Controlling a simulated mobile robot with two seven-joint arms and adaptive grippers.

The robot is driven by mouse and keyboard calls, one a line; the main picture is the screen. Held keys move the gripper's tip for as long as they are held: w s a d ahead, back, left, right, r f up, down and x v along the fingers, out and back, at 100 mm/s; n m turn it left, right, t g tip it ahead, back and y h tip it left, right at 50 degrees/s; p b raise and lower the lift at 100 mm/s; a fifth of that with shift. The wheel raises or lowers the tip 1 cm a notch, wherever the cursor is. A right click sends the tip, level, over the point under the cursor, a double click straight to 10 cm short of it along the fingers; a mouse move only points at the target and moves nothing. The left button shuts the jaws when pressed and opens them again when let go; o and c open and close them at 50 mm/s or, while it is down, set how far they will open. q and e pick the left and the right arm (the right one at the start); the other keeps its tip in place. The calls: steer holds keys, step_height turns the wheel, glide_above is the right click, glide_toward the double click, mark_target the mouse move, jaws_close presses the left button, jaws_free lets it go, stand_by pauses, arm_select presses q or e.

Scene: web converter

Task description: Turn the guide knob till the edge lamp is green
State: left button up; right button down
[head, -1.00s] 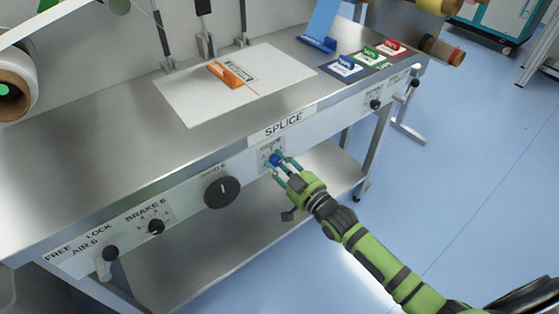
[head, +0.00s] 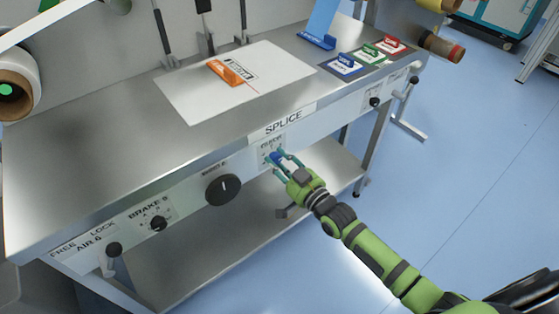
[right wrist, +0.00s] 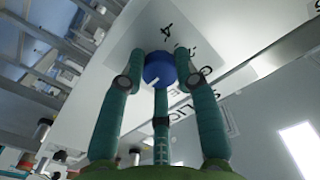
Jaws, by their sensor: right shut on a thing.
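The guide knob is a small blue knob (right wrist: 158,70) on a white scale plate on the table's front panel, under the SPLICE label. In the head view the knob (head: 276,157) is partly covered by my right gripper (head: 281,162). In the right wrist view the teal fingers of my right gripper (right wrist: 160,75) are closed around the blue knob, with a white pointer mark on its face. My left gripper is not in view.
A large black knob (head: 223,189), a brake knob (head: 158,223) and an air lever knob (head: 114,249) sit farther left on the panel. A white sheet (head: 190,100) with an orange block (head: 228,73) lies on the steel table top (head: 100,150).

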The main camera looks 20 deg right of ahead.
steer(key=c, duration=0.9)
jaws_free()
steer(key=shift+r, duration=0.15)
steer(key=shift+s+d, duration=0.1)
steer(key=shift+s, duration=0.1)
steer(key=v, duration=1.1)
steer(key=shift+s, duration=0.25)
